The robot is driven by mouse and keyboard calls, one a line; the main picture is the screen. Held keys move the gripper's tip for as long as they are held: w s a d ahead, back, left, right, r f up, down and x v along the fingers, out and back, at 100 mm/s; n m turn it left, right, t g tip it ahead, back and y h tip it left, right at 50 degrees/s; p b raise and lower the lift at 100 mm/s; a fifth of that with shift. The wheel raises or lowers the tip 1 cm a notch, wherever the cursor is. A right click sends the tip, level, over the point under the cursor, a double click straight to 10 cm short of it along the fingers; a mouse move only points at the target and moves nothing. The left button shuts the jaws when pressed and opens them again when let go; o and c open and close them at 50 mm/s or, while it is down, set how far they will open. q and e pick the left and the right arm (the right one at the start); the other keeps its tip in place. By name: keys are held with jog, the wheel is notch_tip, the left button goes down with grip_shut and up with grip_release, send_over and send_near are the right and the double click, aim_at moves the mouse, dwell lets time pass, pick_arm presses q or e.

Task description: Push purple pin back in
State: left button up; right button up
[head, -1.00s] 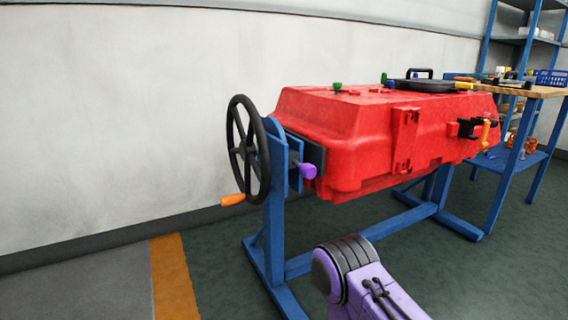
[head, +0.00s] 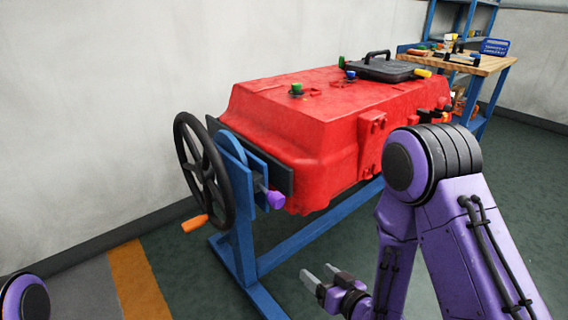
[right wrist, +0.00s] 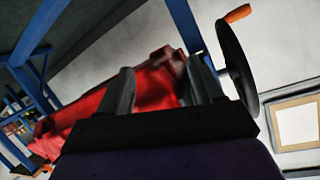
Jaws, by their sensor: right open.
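The purple pin (head: 276,199) sticks out from the end bracket of the red tank (head: 290,130), just right of the black handwheel (head: 203,172). Its shaft runs from the knob back toward the blue stand plate. My right gripper (head: 322,277) is open and empty. It is low and to the right of the pin, clearly apart from it. In the right wrist view the open fingers (right wrist: 163,88) point toward the red tank (right wrist: 155,85), with the handwheel (right wrist: 236,62) at right. I cannot make out the pin there. The left gripper is not in view.
The blue stand (head: 240,245) has a long floor beam running back under the tank. An orange handle (head: 195,223) sticks out from the handwheel. A wooden workbench (head: 470,65) stands at the back right. The floor in front of the stand is clear.

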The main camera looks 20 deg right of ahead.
aim_at(281, 202)
notch_tip(281, 202, up, 15)
jog(key=w+a+n+t+y+p, duration=0.2)
jog(key=w+t+y, duration=0.1)
jog(key=b+x, duration=0.1)
jog(key=x, duration=0.8)
jog(key=shift+a+r, duration=0.15)
jog(key=shift+r, duration=0.05)
jog(key=shift+w+a, duration=0.2)
jog(key=shift+w, duration=0.35)
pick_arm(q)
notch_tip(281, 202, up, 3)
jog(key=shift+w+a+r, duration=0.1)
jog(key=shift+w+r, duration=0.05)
pick_arm(e)
grip_shut()
